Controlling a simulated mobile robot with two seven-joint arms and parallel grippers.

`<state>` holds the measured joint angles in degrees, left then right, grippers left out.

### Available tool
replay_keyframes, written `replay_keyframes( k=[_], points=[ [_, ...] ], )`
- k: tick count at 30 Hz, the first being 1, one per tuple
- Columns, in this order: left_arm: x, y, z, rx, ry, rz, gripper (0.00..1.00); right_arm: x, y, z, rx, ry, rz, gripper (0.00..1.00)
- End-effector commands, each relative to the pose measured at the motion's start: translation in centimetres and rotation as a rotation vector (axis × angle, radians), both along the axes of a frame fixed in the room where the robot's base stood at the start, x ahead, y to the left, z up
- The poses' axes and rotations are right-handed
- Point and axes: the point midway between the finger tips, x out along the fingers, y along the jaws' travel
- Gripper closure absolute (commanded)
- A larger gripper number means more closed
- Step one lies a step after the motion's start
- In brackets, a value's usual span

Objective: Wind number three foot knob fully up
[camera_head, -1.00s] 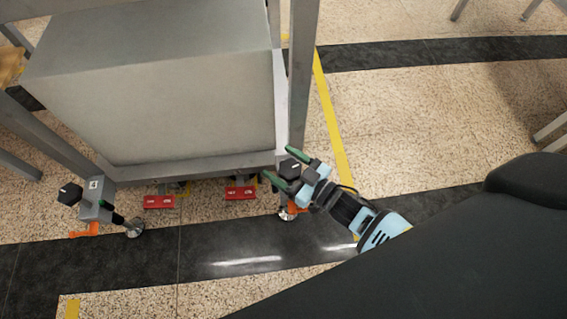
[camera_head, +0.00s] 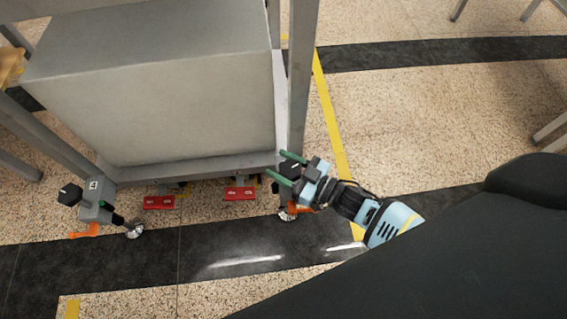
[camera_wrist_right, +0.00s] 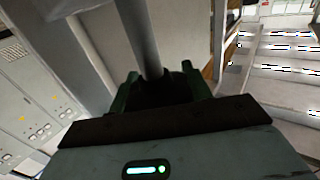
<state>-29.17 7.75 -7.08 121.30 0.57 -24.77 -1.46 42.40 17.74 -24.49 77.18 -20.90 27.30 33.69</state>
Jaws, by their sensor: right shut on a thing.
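A black foot knob (camera_head: 290,168) sits at the right front corner of the grey frame, above a round metal foot pad (camera_head: 287,214). My right gripper (camera_head: 281,164) has its green fingers on either side of this knob and is shut on it. In the right wrist view the dark knob (camera_wrist_right: 160,90) shows between the green fingers, partly hidden. No number shows on this foot, as the gripper covers much of it. A similar foot at the left corner has a black knob (camera_head: 70,195) and a small white label (camera_head: 93,184). My left gripper is not in view.
A large grey box (camera_head: 160,100) sits within the frame, whose upright post (camera_head: 302,80) stands close beside the right gripper. Two red blocks (camera_head: 159,202) lie under the front edge. An orange lever (camera_head: 300,208) is below the gripper.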

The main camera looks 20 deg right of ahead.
Motion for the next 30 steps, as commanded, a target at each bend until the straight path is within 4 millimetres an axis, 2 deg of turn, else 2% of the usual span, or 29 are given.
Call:
replay_keyframes(
  k=[8, 18, 30],
  points=[
    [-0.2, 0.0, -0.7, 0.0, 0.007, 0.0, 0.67, -0.2, 0.1, -0.2, -0.009, -0.001, 0.239, 0.74],
    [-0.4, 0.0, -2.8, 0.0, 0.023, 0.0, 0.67, -0.7, 0.5, -0.3, -0.005, 0.0, 0.546, 0.74],
    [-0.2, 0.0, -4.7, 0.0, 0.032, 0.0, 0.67, -1.2, 0.7, -0.2, -0.002, 0.001, 0.78, 0.74]
  ],
)
